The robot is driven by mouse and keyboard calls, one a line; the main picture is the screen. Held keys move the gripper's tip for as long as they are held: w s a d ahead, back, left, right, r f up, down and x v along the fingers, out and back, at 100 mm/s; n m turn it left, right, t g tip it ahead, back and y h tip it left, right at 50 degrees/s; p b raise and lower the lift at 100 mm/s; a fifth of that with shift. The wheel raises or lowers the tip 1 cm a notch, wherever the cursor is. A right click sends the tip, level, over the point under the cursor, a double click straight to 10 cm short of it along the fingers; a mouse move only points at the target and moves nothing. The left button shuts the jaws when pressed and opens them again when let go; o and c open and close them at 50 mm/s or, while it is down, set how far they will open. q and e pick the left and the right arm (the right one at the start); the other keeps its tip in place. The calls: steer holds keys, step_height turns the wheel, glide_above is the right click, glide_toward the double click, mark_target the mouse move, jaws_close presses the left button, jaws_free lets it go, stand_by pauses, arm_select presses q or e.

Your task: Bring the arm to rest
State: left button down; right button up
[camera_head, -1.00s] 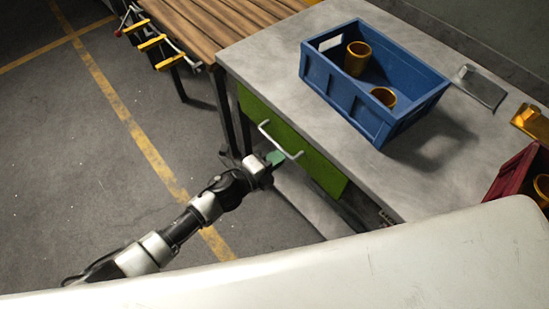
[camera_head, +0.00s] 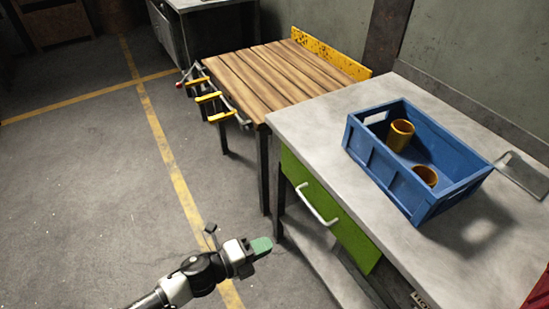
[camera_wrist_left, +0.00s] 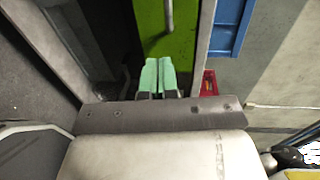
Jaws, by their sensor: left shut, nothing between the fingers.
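My left gripper (camera_head: 261,246) reaches in from the bottom left of the head view, low over the floor and to the left of the green drawer (camera_head: 322,212). In the left wrist view its two green fingertips (camera_wrist_left: 157,76) lie side by side, shut with nothing between them. The drawer's pale handle (camera_head: 317,204) is to the right of the fingertips in the head view, and a gap shows between them. My right gripper is not in either view.
A grey-topped bench (camera_head: 325,115) carries a blue crate (camera_head: 385,175) with two yellow-brown cylinders in it. A slatted wooden table (camera_head: 265,80) stands behind it, with yellow-handled tools (camera_head: 208,97) at its left edge. Open floor (camera_head: 90,190) lies left. A red bin (camera_wrist_left: 210,82) shows in the wrist view.

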arm_select(q)
steer(key=s+a+f+n+t+y+p, duration=0.1)
steer(key=s+a+f+n+y+p, duration=0.1)
steer(key=a+f+n+y, duration=0.5)
steer(key=s+a+f+n+y+p, duration=0.2)
steer(key=a+f+n+y, duration=0.1)
steer(key=a+f+n, duration=0.75)
steer(key=s+a+f+n+g+y, duration=0.1)
steer(key=s+f+n+g, duration=0.1)
steer(key=s, duration=0.8)
steer(key=s+a+f+n+g+y+p, duration=0.1)
steer(key=s+f+n, duration=0.4)
steer(key=s, duration=0.5)
steer(key=s+a+f+n+g+y+p, duration=0.1)
steer(key=s+f+g, duration=0.4)
steer(key=s, duration=0.5)
step_height(320, 180, down, 2)
steer(key=shift+s+a+f+n+y, duration=0.15)
steer(key=shift+s+a+n+y, duration=0.2)
steer(key=shift+n+y, duration=0.65)
steer(key=shift+w+d, duration=0.1)
steer(key=shift+d, duration=0.05)
